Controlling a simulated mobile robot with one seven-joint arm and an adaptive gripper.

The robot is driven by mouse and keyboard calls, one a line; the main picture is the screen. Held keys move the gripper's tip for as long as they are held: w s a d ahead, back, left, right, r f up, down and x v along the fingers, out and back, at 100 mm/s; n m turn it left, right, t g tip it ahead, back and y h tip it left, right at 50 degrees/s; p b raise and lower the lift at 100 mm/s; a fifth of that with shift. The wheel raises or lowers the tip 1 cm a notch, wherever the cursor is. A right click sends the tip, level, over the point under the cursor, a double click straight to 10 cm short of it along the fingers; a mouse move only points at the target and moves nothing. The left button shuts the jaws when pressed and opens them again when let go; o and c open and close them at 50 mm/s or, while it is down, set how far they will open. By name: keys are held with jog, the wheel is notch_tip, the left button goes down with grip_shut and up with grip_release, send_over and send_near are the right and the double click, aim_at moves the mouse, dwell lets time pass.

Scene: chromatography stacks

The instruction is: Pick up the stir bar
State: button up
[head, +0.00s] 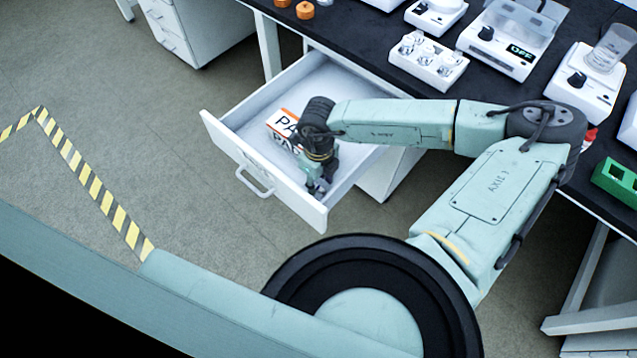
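My gripper (318,188) points down into an open white drawer (226,142), close to the drawer's front right corner. Its fingers are small and partly hidden in this view, so I cannot tell whether they are open or shut, or whether they hold anything. I cannot make out a stir bar; it may be hidden behind my gripper or wrist. A white and orange box (283,122) with large black letters lies in the drawer, just left of my wrist and partly covered by it.
The drawer sticks out below a black bench top (395,82). A green rack (616,181) is at the right. Open floor lies left of the drawer, with yellow-black tape (92,182).

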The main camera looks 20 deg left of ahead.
jog(key=shift+f, duration=0.85)
jog(key=shift+c, duration=0.2)
grip_shut()
